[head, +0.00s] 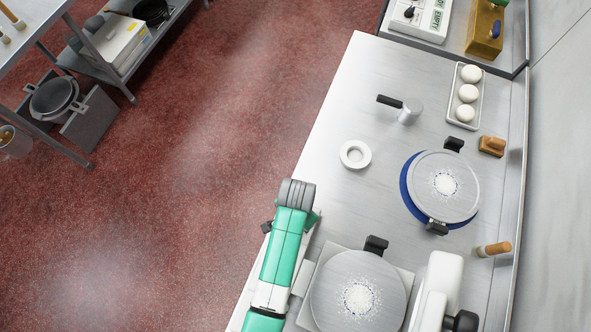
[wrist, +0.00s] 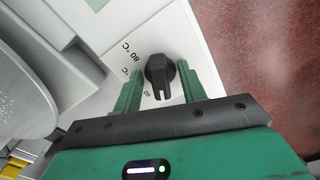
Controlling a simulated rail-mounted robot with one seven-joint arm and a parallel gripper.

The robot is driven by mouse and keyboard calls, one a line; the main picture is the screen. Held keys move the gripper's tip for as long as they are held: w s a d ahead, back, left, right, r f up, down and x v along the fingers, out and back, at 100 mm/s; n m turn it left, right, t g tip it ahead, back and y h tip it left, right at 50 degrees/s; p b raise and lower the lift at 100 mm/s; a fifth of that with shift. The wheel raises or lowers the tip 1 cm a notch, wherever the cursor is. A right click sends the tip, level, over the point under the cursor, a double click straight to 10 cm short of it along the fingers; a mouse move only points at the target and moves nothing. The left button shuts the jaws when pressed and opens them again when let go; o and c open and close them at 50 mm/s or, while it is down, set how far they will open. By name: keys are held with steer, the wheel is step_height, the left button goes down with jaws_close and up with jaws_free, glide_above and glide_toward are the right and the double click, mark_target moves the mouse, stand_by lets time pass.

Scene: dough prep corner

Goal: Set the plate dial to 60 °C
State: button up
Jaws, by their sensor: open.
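The black dial (wrist: 158,72) sits on a white panel in the wrist view. My gripper (wrist: 160,68) is open, with one green finger on each side of the dial; I cannot tell whether either finger touches it. The dial's narrow end, with a light slot, points down in the picture, towards my gripper body. An "80 °C" mark (wrist: 131,52) is printed up and left of the dial. Other marks beside the left finger are partly hidden. In the head view my arm covers the dial. The hot plate's round grey top (head: 340,275) lies right of my arm, with white powder on it.
A second round plate (head: 460,205) with powder, a white ring (head: 355,154), a dough tray (head: 465,95) and a white appliance (head: 440,280) share the counter. A dark-handled tool (head: 400,105) lies further back. Open red floor (head: 180,170) lies left of the counter.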

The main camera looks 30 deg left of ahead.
steer(key=shift+r, duration=0.1)
jaws_close()
steer(key=shift+r+m+p, duration=0.2)
steer(key=shift+m+p, duration=0.55)
steer(key=shift+m, duration=0.15)
steer(key=shift+f+m, duration=0.2)
steer(key=shift+m, duration=0.6)
